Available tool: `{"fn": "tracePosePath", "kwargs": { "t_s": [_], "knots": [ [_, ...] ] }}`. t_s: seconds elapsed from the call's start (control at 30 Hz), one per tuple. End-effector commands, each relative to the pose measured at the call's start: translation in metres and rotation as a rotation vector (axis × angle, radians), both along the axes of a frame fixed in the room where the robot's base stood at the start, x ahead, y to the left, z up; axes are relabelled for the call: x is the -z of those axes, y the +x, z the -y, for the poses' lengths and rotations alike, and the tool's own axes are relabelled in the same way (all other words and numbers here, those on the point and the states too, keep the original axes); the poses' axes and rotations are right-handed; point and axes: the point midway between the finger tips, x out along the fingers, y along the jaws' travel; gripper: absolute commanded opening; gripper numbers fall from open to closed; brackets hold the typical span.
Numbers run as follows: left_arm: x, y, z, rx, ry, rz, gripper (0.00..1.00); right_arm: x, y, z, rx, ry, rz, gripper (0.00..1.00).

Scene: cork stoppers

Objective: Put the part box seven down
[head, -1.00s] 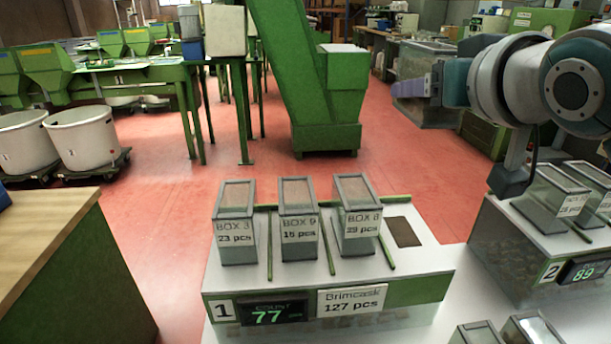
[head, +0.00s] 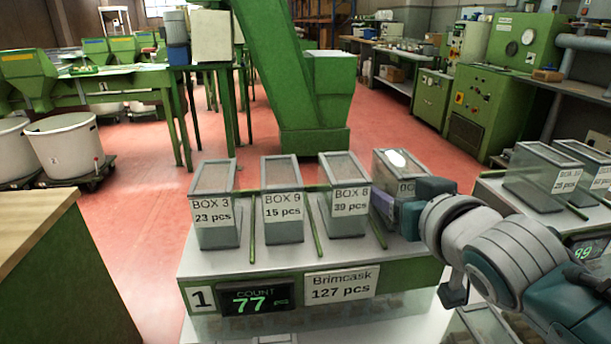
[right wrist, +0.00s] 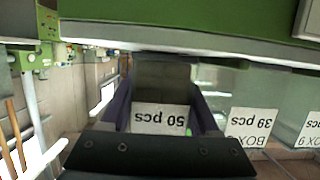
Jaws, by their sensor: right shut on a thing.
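My right gripper (head: 408,205) is shut on a clear, grey-rimmed part box (head: 391,163) at the right end of station 1's row. Its label begins "BO" in the head view; the number is hidden by the gripper. In the right wrist view, the box (right wrist: 163,80) sits between the two fingers, with an upside-down "50 pcs" label. The box is upright over the fourth place, right of BOX 8 (head: 347,215). I cannot tell whether its base touches the white top (head: 262,262). My left gripper is not in view.
BOX 3 (head: 214,220) and BOX 9 (head: 283,215) stand left of BOX 8, with green divider rods (head: 318,238) between places. The station's front shows a "77" count display (head: 250,299) and a Brimcask sign (head: 340,285). Another station with boxes (head: 545,178) is at right.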

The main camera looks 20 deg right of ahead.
Motion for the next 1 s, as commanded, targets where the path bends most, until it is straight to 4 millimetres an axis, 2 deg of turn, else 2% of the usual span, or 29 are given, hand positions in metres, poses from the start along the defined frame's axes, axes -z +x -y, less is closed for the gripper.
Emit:
{"fn": "tracePosePath", "kwargs": {
  "t_s": [0.3,0.33,0.57,0.9,1.0],
  "knots": [
    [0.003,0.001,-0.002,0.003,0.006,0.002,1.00,0.003,0.000,0.000,0.000,0.001,0.001,0.00],
    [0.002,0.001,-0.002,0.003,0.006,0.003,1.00,0.002,0.000,0.000,0.000,0.001,0.000,0.64],
    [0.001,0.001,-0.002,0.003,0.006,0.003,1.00,0.002,0.000,0.000,0.000,0.001,0.000,0.90],
    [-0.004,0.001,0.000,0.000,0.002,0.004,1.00,-0.004,-0.001,0.000,0.000,0.000,0.000,0.92],
    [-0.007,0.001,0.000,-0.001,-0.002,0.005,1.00,-0.005,-0.013,-0.003,0.001,0.003,-0.002,0.92]
  ]
}}
